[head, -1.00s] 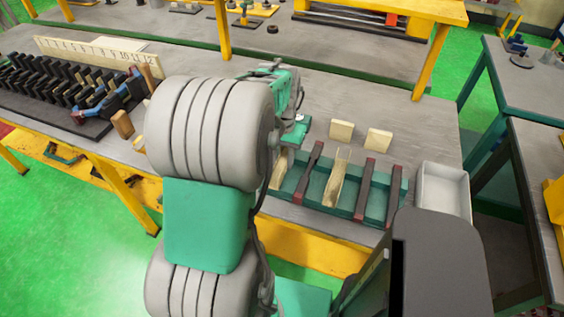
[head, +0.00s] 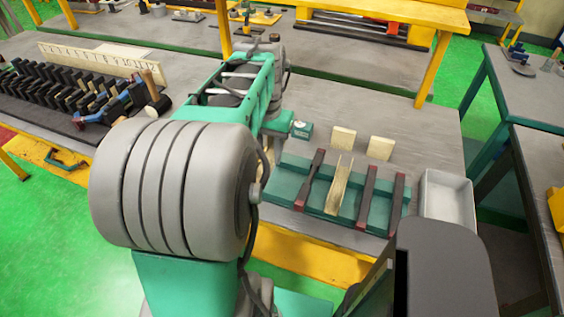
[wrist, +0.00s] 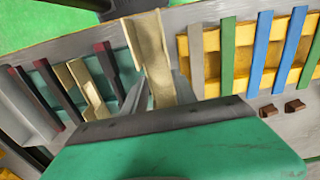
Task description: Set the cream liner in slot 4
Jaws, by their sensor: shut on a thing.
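In the wrist view my gripper (wrist: 158,88) is shut on a cream liner (wrist: 152,48), a long open channel. Its lower end is hidden by the gripper body. A second cream liner (head: 339,186) lies in the green tray (head: 326,208) between dark strips with red ends; it also shows in the wrist view (wrist: 88,88). In the head view my arm hides the gripper and the held liner. The slotted black stator block (head: 62,98) stands at the far left, with a numbered strip (head: 100,60) behind it. Slot 4 cannot be made out clearly.
Two cream blocks (head: 343,138) stand behind the green tray. A white bin (head: 446,200) is at its right. A blue-handled tool (head: 97,110) lies by the stator block. The wrist view shows a yellow rack (wrist: 213,42) with green and blue strips, and two brown blocks (wrist: 297,105).

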